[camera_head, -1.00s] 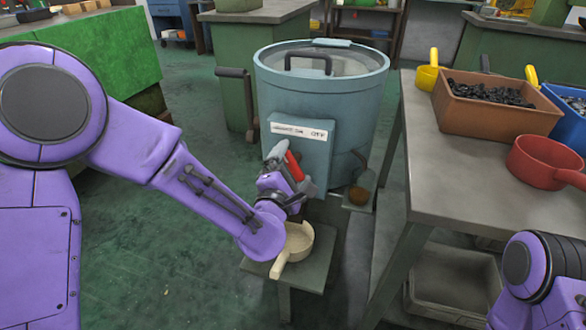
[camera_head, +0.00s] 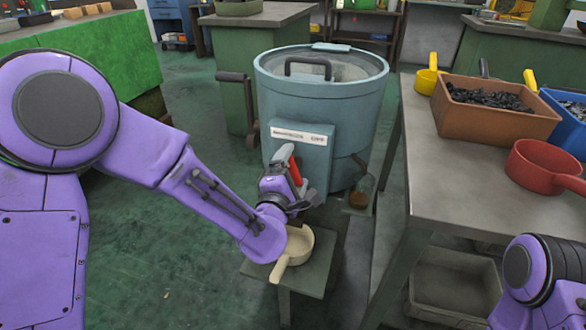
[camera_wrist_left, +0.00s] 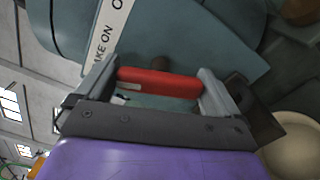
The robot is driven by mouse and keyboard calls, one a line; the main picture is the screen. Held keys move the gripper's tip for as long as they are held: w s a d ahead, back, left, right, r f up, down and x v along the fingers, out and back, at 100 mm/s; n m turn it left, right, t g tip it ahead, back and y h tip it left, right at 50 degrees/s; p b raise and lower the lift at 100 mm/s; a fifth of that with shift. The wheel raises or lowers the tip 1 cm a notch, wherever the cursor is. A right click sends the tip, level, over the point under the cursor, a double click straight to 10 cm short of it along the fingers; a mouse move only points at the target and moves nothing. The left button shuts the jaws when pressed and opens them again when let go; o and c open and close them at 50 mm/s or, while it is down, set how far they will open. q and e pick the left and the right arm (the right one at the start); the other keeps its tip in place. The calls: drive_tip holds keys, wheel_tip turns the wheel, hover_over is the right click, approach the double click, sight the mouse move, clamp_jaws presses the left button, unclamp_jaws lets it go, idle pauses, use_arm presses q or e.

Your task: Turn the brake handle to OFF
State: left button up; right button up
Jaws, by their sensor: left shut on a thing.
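The brake handle is a red bar. In the head view the red handle (camera_head: 294,168) stands nearly upright in front of the blue-grey drum machine's box (camera_head: 300,150). In the left wrist view the red handle (camera_wrist_left: 160,84) lies lengthwise between the two fingers. My left gripper (camera_head: 299,182) is shut on it; its fingers also show in the left wrist view (camera_wrist_left: 158,88). A white label (camera_wrist_left: 108,38) there reads partly "...KE ON" and is cut off by the frame. The right gripper is out of view; only part of my right arm shows at lower right.
A cream ladle (camera_head: 298,244) sits on a small stand (camera_head: 318,272) under the left gripper. A lidded drum (camera_head: 325,95) rises behind the box. At right, a grey table (camera_head: 455,185) holds a brown bin (camera_head: 495,112) and a red pan (camera_head: 540,165).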

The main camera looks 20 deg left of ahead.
use_arm(q)
drive_tip(key=m+p, duration=0.1)
drive_tip(key=m, duration=0.4)
drive_tip(key=shift+r+m+p, duration=0.1)
drive_tip(key=shift+m+p, duration=0.2)
drive_tip(key=shift+p, duration=0.05)
drive_tip(key=m+p, duration=0.1)
drive_tip(key=m, duration=0.4)
drive_tip(key=shift+p, duration=0.3)
drive_tip(key=shift+m, duration=0.4)
drive_tip(key=o, duration=0.6)
drive_tip(key=shift+o, duration=0.2)
drive_tip(key=s+p, duration=0.2)
drive_tip(key=s, duration=0.8)
drive_tip(key=shift+s+a, duration=0.2)
drive_tip(key=shift+s, duration=0.15)
